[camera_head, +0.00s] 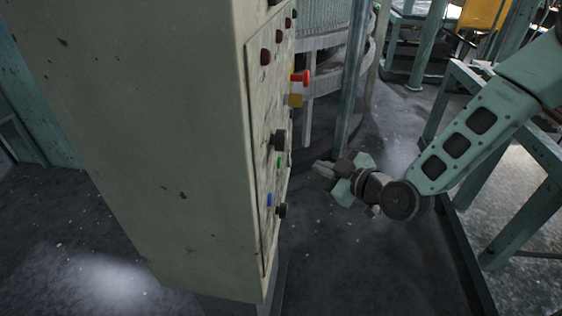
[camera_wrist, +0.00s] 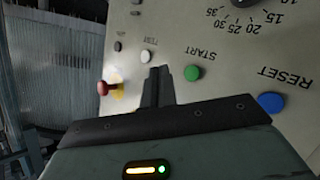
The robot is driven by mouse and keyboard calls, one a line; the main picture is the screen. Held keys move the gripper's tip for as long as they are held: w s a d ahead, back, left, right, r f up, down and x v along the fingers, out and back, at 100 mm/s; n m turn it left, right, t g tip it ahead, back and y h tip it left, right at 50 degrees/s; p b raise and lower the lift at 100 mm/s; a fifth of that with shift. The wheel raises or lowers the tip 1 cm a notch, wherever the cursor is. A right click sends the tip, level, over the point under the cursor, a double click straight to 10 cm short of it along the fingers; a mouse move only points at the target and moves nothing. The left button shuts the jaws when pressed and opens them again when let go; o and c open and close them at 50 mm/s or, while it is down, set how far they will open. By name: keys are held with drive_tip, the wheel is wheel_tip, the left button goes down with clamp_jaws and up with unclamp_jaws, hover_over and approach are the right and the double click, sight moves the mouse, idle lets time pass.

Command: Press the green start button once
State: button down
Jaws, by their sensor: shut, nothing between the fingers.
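The green start button (camera_wrist: 193,73) sits on the panel below the upside-down word START in the wrist view. In the head view the green button (camera_head: 280,161) shows edge-on on the side of the cabinet, between two black knobs. My gripper (camera_head: 322,168) is to the right of the panel, shut and empty, apart from it in the head view. In the wrist view the closed fingers (camera_wrist: 158,84) point at the panel, with their tips just left of the green button. I cannot tell the exact gap between fingertips and panel.
The cabinet (camera_head: 150,130) is tall and pale. A blue reset button (camera_wrist: 271,102) lies right of the green one in the wrist view. A red mushroom button (camera_wrist: 103,88) on a yellow base is at left. Green metal frames (camera_head: 520,225) stand at right.

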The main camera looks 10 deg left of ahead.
drive_tip(key=shift+w+a, duration=0.15)
drive_tip(key=shift+a, duration=2.8)
drive_tip(key=shift+a+b, duration=0.1)
drive_tip(key=shift+b, duration=0.2)
drive_tip(key=shift+a, duration=0.35)
drive_tip(key=shift+a+b, duration=0.4)
drive_tip(key=shift+d, duration=0.8)
drive_tip(key=shift+d+b, duration=0.65)
drive_tip(key=shift+d, duration=1.9)
